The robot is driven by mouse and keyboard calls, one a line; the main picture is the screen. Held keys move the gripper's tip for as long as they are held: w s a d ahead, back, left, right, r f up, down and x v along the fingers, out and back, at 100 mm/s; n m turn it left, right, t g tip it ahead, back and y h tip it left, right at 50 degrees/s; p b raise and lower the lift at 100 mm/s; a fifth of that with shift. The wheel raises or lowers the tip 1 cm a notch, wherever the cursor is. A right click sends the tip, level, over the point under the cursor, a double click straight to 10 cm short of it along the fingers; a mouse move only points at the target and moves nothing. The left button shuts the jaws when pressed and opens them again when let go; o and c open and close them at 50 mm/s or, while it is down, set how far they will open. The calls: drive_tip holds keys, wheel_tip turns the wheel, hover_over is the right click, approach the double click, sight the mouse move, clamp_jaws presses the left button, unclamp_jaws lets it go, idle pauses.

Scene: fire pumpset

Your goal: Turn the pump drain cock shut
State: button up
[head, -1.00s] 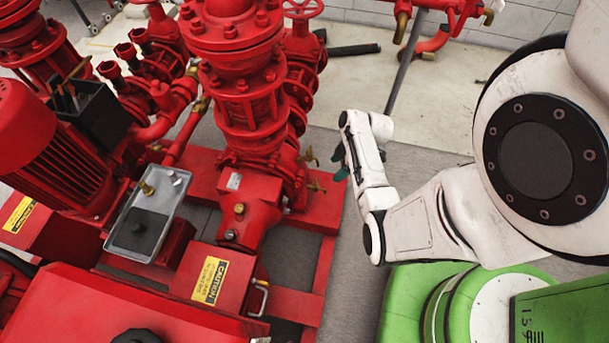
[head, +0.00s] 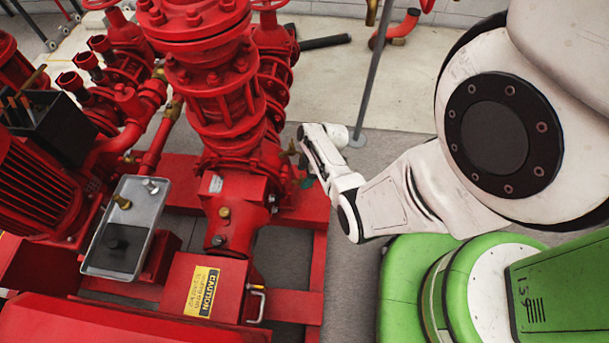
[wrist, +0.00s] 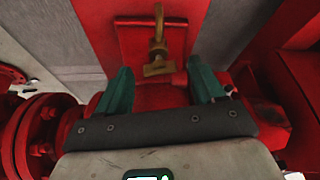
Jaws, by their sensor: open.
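The brass drain cock (wrist: 157,66) shows in the wrist view in front of a red pump surface, with its narrow lever pointing up in the picture. My gripper (wrist: 161,88) is open, its two teal fingers apart on the left and right, with the cock between and just beyond their tips in the picture. I cannot tell whether either finger touches it. In the head view my gripper (head: 306,181) is beside the right side of the red pump, small and partly hidden by my wrist. A brass fitting (head: 290,148) shows just above it; the cock itself is hard to pick out there.
The red pump column (head: 215,100) stands left of my arm. A grey tray (head: 125,228) with small brass parts and a red box with a yellow caution label (head: 201,291) are at lower left. A grey pole (head: 367,75) rises behind my arm. Grey floor lies right of the pump frame.

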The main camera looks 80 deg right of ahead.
drive_tip(key=shift+c, duration=0.4)
drive_tip(key=c, duration=1)
drive_tip(key=shift+a+m+h+p, duration=0.2)
drive_tip(key=shift+m+h+p, duration=0.15)
drive_tip(key=shift+m, duration=0.45)
drive_tip(key=shift+m+h, duration=0.25)
drive_tip(key=shift+m, duration=0.55)
drive_tip(key=o, duration=1.1)
drive_tip(key=p+v, duration=0.4)
drive_tip(key=v, duration=0.6)
drive_tip(key=shift+s+r, duration=0.25)
drive_tip(key=shift+r, duration=0.05)
